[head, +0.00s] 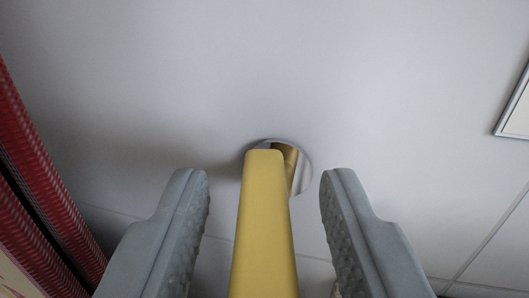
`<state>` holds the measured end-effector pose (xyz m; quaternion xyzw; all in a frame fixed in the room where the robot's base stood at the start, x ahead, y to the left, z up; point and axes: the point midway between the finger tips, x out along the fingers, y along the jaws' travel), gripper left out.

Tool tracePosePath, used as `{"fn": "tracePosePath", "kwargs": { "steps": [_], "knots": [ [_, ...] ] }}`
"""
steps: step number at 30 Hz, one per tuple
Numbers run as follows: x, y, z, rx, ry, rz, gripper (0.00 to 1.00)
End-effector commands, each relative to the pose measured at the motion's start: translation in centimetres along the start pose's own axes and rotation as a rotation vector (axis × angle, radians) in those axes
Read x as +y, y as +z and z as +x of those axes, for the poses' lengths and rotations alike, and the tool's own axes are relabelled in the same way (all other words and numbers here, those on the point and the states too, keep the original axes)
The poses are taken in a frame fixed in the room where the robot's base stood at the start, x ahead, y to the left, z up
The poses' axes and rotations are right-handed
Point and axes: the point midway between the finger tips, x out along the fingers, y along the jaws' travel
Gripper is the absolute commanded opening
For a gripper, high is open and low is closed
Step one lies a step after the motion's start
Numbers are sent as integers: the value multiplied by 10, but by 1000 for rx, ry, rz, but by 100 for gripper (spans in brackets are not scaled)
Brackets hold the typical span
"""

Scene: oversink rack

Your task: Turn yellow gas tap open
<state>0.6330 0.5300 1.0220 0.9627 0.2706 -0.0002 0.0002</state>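The yellow gas tap handle (264,230) shows in the head view as a flat yellow lever, running from the bottom edge up to the middle. My gripper (264,185) is open, with one grey ridged finger on each side of the lever. There is a clear gap between the lever and each finger, so neither appears to touch it. The tap's body is not visible; the lower part of the lever runs out of the picture.
A brass-coloured pipe (290,160) shows in a round opening (303,175) in the pale wall (380,90) behind the lever. Red ribbed, textured shapes (35,180) stand at the left edge. A framed panel (515,110) hangs at the right edge.

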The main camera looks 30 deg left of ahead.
Motion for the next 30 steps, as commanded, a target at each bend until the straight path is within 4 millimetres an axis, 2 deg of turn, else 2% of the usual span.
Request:
{"fn": "tracePosePath", "kwargs": {
  "steps": [4,12,14,18,30],
  "knots": [
    [0,0,6,1,0,0,38],
    [0,0,7,0,0,0,38],
    [0,0,7,0,0,0,28],
    [0,0,7,0,0,0,1],
    [-4,-1,8,5,33,3,0]
  ]
}}
